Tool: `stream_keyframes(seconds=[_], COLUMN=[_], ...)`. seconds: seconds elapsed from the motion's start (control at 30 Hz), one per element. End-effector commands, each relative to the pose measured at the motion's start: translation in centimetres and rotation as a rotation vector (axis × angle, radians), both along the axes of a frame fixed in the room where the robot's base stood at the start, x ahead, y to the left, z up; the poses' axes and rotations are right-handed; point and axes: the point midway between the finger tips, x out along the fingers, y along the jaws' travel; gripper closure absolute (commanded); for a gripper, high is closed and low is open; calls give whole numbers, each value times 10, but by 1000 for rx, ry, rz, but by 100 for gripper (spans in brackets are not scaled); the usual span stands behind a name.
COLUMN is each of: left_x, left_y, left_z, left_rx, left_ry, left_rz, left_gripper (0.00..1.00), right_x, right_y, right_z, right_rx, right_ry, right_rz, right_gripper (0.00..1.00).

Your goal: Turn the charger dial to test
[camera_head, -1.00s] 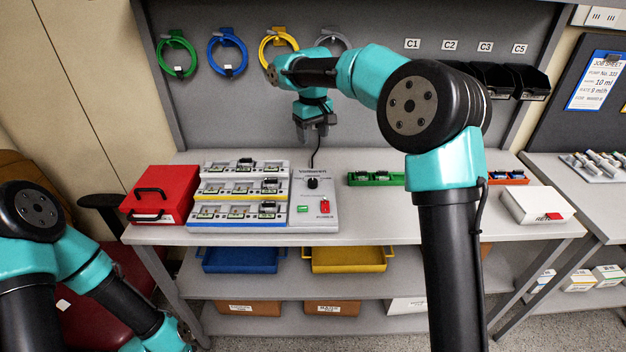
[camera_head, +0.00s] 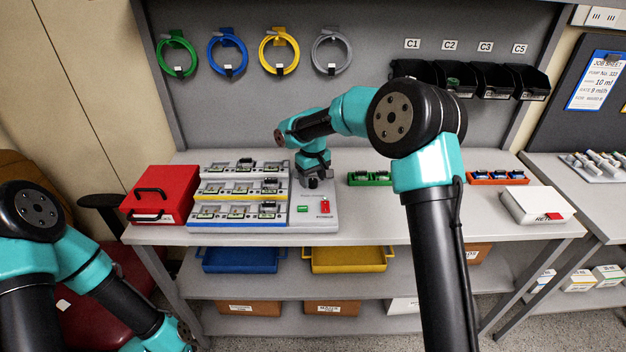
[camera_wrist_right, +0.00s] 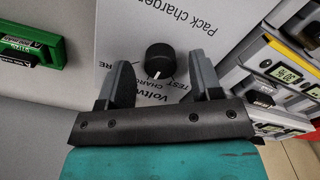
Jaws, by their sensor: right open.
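The pack charger (camera_head: 318,220) is a grey unit at the right end of the rack. Its black round dial (camera_head: 313,183) sits near the top of its panel. In the right wrist view the dial (camera_wrist_right: 160,59) lies between the fingertips of my right gripper (camera_wrist_right: 160,78), with a gap on each side. Its white mark points down in that view, near the printed words TEST and CHARGE; I cannot tell exactly which word it lines up with. In the head view my right gripper (camera_head: 314,176) is open, pointing down over the dial. My left gripper is outside the frame.
A rack of battery packs (camera_head: 240,190) stands directly left of the charger, with a red case (camera_head: 160,195) beyond it. A green tray (camera_head: 370,179) lies to the right. Coiled cables hang on the back panel; black bins (camera_head: 490,80) hang at right.

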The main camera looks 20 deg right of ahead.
Motion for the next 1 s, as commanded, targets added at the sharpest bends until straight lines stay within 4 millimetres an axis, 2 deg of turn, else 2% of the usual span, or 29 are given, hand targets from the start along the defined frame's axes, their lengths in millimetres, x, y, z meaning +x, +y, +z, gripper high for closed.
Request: stream_keyframes(seconds=[0.13,0.4,0.9,1.0], left_x=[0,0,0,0], left_y=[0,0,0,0], left_z=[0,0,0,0], left_rx=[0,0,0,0], left_ry=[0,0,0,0], left_rz=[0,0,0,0], left_gripper=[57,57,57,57], right_x=[0,0,0,0], right_y=[0,0,0,0], right_z=[-8,-8,-8,-8], right_rx=[0,0,0,0], right_ry=[0,0,0,-1], right_rz=[0,0,0,1], right_gripper=[41,41,89,90])
